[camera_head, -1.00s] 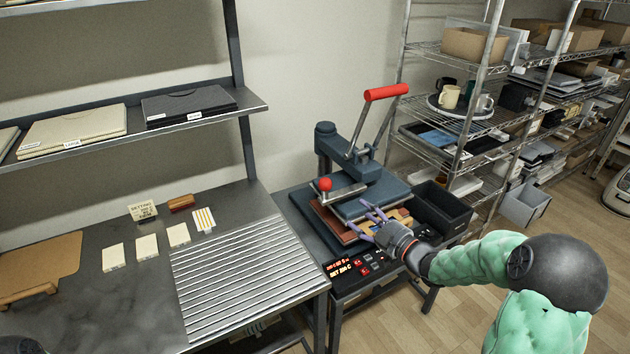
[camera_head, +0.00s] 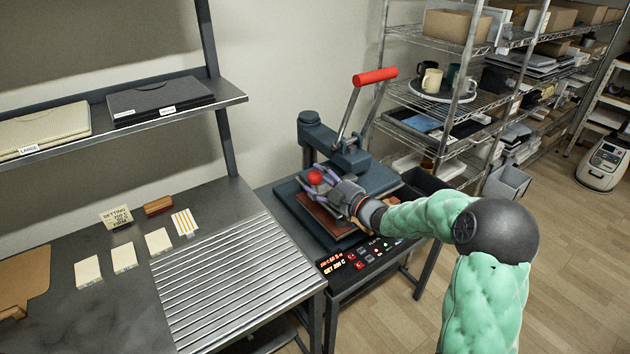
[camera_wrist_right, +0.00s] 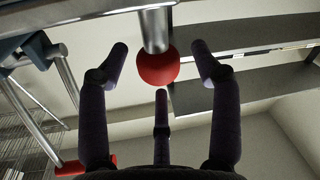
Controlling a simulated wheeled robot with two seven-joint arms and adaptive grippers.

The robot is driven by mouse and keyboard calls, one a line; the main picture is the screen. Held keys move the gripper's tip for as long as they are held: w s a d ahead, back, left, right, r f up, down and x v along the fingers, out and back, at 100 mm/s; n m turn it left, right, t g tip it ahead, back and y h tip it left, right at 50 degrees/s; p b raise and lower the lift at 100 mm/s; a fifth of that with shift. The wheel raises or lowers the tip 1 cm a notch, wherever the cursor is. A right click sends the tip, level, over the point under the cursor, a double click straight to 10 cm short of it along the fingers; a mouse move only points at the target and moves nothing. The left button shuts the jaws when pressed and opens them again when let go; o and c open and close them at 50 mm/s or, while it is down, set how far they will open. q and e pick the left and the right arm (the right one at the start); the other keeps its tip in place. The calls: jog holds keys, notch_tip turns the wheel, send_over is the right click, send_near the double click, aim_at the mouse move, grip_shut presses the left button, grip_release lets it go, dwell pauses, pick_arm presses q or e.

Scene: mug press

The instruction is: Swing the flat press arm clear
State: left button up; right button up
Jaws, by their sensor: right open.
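The flat press (camera_head: 352,160) stands on a small dark stand, its blue upper plate (camera_head: 380,180) swung partly to the right over a brown pad (camera_head: 320,217). A red ball knob (camera_head: 315,177) on a metal post is at the left end of the arm. My right gripper (camera_head: 310,190) is at the knob, its purple fingers open. In the right wrist view the red knob (camera_wrist_right: 158,68) lies between the spread fingers, with gaps on both sides; contact does not show. The hand hides part of the press. My left gripper is out of view.
A red-handled lever (camera_head: 375,77) rises behind the press. A control panel (camera_head: 350,258) is in front. A ribbed metal rack (camera_head: 225,285) and white cards (camera_head: 124,257) lie on the left bench. Wire shelves (camera_head: 440,95) with mugs stand behind on the right.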

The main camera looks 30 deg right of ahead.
jog(key=shift+x, duration=1.05)
grip_shut()
jog(key=shift+d, duration=0.15)
